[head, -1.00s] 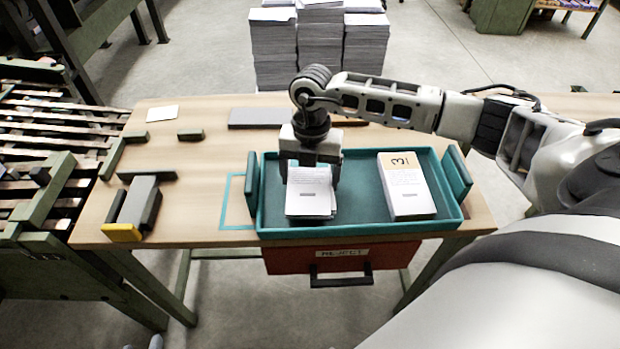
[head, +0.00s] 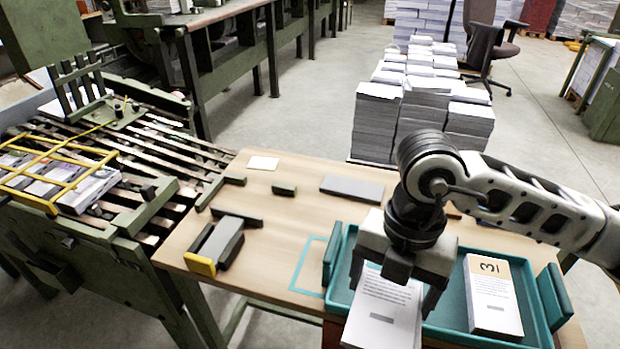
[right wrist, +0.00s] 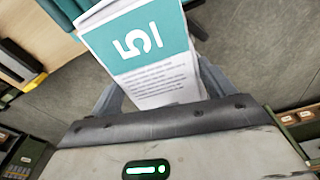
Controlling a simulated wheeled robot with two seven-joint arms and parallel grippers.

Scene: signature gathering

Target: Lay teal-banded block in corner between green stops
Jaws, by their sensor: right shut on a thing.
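My right gripper (head: 400,285) is shut on a white block of printed sheets (head: 382,312), held over the left part of the teal tray (head: 447,335). In the right wrist view the same block (right wrist: 150,62) shows a teal band with a 5, between the fingers. In the head view its band is hidden under the gripper. My left gripper is not in view.
An orange-banded block marked 3 (head: 490,296) lies in the tray's right side. A teal outline (head: 308,266) is on the table left of the tray. A grey slab (head: 352,188) and a white card (head: 263,163) lie farther back. Bare wood lies between the stops.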

